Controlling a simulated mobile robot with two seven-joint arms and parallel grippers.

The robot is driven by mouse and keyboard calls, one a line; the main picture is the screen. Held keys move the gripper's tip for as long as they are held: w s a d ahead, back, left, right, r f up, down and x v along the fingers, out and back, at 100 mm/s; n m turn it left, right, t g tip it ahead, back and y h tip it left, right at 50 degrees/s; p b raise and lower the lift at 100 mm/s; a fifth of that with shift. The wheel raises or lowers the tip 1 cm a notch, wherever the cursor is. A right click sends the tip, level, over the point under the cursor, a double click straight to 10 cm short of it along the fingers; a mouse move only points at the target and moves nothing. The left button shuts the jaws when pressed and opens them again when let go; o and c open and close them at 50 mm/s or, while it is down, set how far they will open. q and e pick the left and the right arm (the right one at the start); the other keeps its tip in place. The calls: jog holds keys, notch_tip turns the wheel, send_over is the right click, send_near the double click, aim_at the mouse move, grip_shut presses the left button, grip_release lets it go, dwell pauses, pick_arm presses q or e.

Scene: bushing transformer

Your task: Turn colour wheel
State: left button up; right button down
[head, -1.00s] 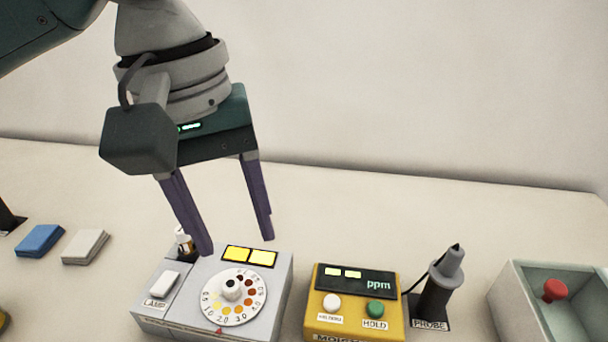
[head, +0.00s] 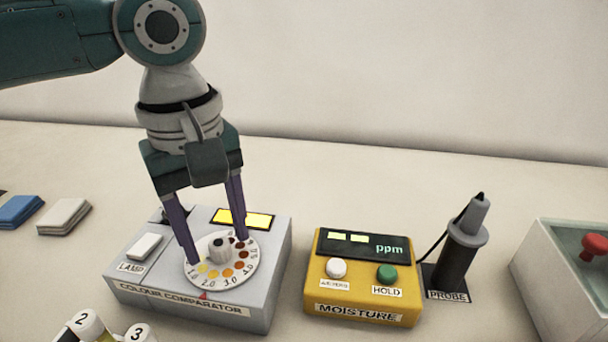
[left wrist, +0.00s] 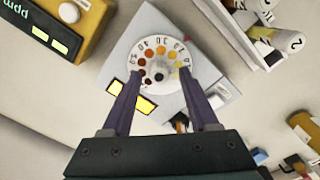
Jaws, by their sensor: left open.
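The colour wheel (head: 237,273) is a white disc with coloured dots, numbers and a central grey knob (head: 219,249). It lies on top of the grey colour comparator box (head: 270,275), which has a white lamp switch (head: 145,246) and lit yellow windows (head: 243,218). My left gripper (head: 214,250) is open, its purple fingers reaching down over the wheel on either side of the knob. In the left wrist view the wheel (left wrist: 158,47) and its knob (left wrist: 158,67) show ahead of the spread fingers (left wrist: 162,88). Contact with the knob cannot be told. My right gripper is out of view.
A yellow moisture meter (head: 362,290) stands right of the comparator, with a probe (head: 462,245) in a holder beside it. A grey bin with a red knob (head: 594,246) is at far right. Numbered vials (head: 90,325) are at front left, blue (head: 20,210) and white pads (head: 64,215) at left.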

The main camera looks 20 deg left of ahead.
pick_arm(q)
jog(key=shift+f, duration=0.25)
grip_shut()
dwell(0.3)
